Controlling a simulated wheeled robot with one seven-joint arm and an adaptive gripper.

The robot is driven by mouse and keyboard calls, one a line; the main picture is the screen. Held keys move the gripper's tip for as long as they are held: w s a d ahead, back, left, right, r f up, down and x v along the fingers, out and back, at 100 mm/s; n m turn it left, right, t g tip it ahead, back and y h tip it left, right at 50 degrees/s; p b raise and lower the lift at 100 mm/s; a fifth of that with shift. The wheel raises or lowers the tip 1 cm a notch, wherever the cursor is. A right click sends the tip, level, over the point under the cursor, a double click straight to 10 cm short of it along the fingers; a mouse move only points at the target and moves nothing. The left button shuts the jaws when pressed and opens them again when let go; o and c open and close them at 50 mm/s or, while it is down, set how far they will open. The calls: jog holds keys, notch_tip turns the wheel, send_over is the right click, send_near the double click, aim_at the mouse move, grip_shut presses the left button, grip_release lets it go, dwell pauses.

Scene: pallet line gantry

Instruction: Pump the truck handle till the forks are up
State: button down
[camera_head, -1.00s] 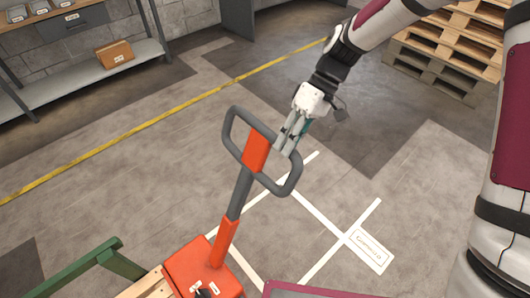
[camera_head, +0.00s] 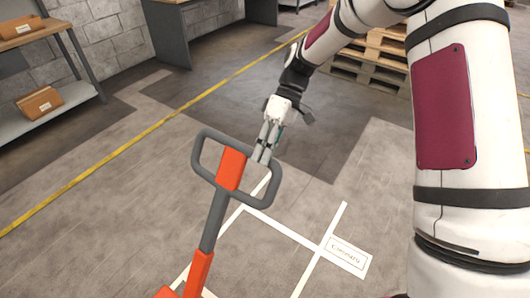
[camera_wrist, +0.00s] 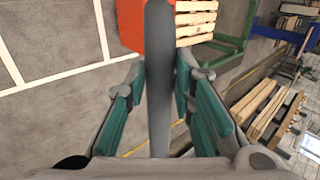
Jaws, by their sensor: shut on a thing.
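The truck handle (camera_head: 230,170) is a dark grey loop with an orange centre on an orange and grey shaft (camera_head: 206,240). It stands tilted in the head view. My gripper (camera_head: 262,158) is at the upper right of the loop, shut on the loop's bar. In the wrist view the grey bar (camera_wrist: 158,70) runs between the teal finger pads of my gripper (camera_wrist: 158,100). The orange truck body (camera_wrist: 138,22) shows at the top of the wrist view and only at the lower edge of the head view. The forks cannot be made out.
Wooden pallets (camera_head: 370,65) are stacked at the back. A shelf (camera_head: 50,115) with brown boxes stands at the left. White floor lines and a label (camera_head: 346,255) lie right of the truck. A green frame (camera_wrist: 232,40) shows in the wrist view. The floor around the handle is clear.

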jog(key=c, duration=1.4)
grip_release()
jog(key=shift+o, duration=0.2)
jog(key=v, duration=1.2)
jog(key=shift+r, duration=0.1)
